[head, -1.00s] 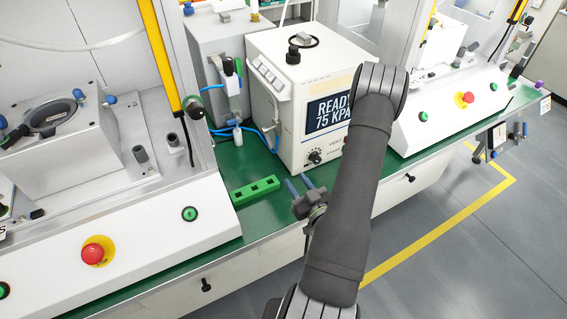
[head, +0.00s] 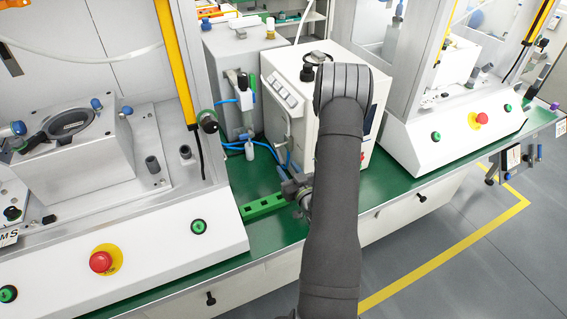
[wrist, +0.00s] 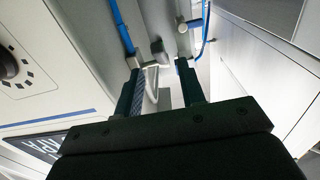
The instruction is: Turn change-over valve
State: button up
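My gripper (head: 284,173) is low beside the left face of the white control box (head: 298,85), near the blue tubes. In the wrist view its two dark fingers (wrist: 161,80) are apart with nothing between the tips. A grey valve body with fittings (wrist: 158,50) and blue tubes lies beyond the fingertips; I cannot tell whether they touch it. I cannot tell for sure which part is the change-over valve. A black knob (wrist: 8,66) with marks around it is on the box front at the left of the wrist view. My arm hides most of the box front in the head view.
A grey box (head: 230,60) with a filter and blue tubes stands behind. A green slotted block (head: 262,206) lies on the green bench close to my gripper. A press station with a red stop button (head: 101,262) is left; another (head: 479,120) is right.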

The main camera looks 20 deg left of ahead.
aim_at(283, 163)
jog(key=shift+x, duration=2)
grip_shut()
jog(key=shift+w+a+f+t+y, duration=0.15)
jog(key=shift+f+t+y, duration=0.25)
jog(key=shift+t+y, duration=0.1)
grip_release()
jog(key=v, duration=1.7)
